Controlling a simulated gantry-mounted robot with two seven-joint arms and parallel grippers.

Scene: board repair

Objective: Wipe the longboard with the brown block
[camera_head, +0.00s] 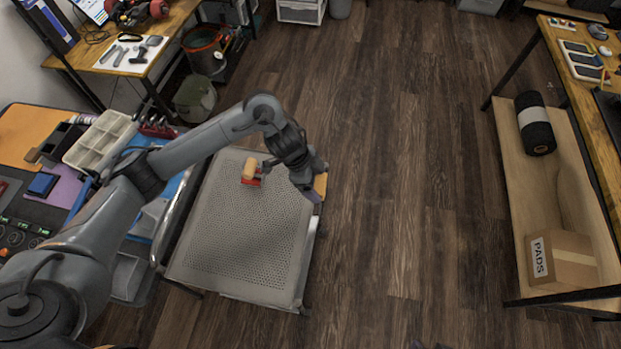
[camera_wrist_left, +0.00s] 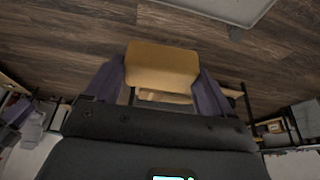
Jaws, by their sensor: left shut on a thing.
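My left gripper (camera_head: 312,187) is shut on the brown block (camera_head: 321,184), above the right edge of the cart. The left wrist view shows the tan-brown block (camera_wrist_left: 162,65) between the two purple fingers (camera_wrist_left: 155,85), with wood floor beyond it. I cannot make out a longboard for certain; a dark thing with red wheels (camera_head: 135,11) on the back-left desk is cut off by the frame. Small dark purple tips at the bottom edge of the head view may be my right gripper (camera_head: 427,345); its jaws cannot be made out.
The cart's perforated top (camera_head: 240,225) is mostly bare, with a small red and orange thing (camera_head: 251,171) near its back. A cluttered bench (camera_head: 30,135) stands left. A shelf (camera_head: 540,215) at right holds a black roll (camera_head: 535,123) and a PADS box (camera_head: 562,260). Open floor lies between.

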